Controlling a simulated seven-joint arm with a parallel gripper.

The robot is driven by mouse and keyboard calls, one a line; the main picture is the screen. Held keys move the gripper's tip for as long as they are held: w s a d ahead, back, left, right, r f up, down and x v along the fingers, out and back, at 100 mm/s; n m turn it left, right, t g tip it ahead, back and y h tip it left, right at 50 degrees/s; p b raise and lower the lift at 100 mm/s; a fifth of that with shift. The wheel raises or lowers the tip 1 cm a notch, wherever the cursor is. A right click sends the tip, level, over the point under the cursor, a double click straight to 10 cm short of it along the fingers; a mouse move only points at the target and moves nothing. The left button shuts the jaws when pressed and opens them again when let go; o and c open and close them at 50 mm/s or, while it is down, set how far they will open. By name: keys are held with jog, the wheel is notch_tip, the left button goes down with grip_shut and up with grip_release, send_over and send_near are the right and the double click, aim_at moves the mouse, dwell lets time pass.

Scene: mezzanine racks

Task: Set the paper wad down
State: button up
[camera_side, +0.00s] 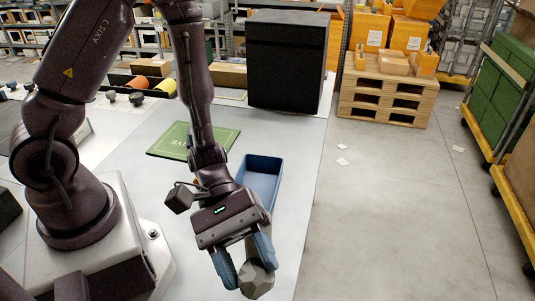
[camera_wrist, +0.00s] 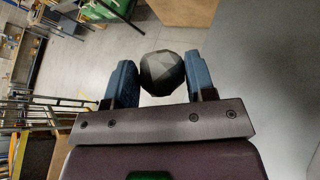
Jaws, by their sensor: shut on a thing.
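The paper wad (camera_side: 257,281) is a grey, faceted ball. My gripper (camera_side: 246,274) is shut on it, with one blue finger on each side, near the bottom of the side view. The wad also shows in the wrist view (camera_wrist: 162,72) between the two blue fingers of my gripper (camera_wrist: 161,82). In the side view the wad appears over the front part of the light grey table (camera_side: 287,215). I cannot tell whether it touches the table or hangs above it.
A blue tray (camera_side: 277,165) stands on the table behind my gripper. A green mat (camera_side: 167,139) lies to its left. A large black box (camera_side: 287,65) stands at the back. Bare table surface shows around the gripper; the table's right edge is close.

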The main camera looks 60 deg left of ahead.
jog(key=w+a+r+n+t+y, duration=0.25)
jog(key=w+a+n+t, duration=0.25)
jog(key=w+a, duration=0.4)
jog(key=w+a+r+n+t+y, duration=0.1)
jog(key=w+a+r+n+t, duration=0.3)
jog(key=w+a, duration=0.5)
jog(key=s+a+f+n+t+y, duration=0.2)
jog(key=a+f+n+t+y, duration=0.15)
jog(key=a, duration=0.65)
jog(key=s+a+f+n+t+y, duration=0.15)
jog(key=a+f+n+y, duration=0.3)
jog(key=a, duration=0.45)
jog(key=shift+t+h, duration=0.35)
jog(key=shift+t, duration=0.05)
jog(key=w+a+f, duration=0.1)
jog(key=w+f, duration=0.2)
jog(key=w, duration=0.1)
jog(key=w+a+f, duration=0.2)
jog(key=w, duration=0.2)
jog(key=w+a+f, duration=0.2)
jog(key=w+f, duration=0.1)
jog(key=w, duration=0.1)
jog(key=shift+a+f, duration=0.15)
jog(key=shift+f, duration=0.2)
jog(key=shift+w+a+f, duration=0.15)
jog(key=shift+w+f, duration=0.2)
jog(key=shift+f, duration=0.15)
jog(key=shift+w+a+f, duration=0.1)
jog(key=shift+w+f, duration=0.05)
jog(key=shift+f, duration=1.5)
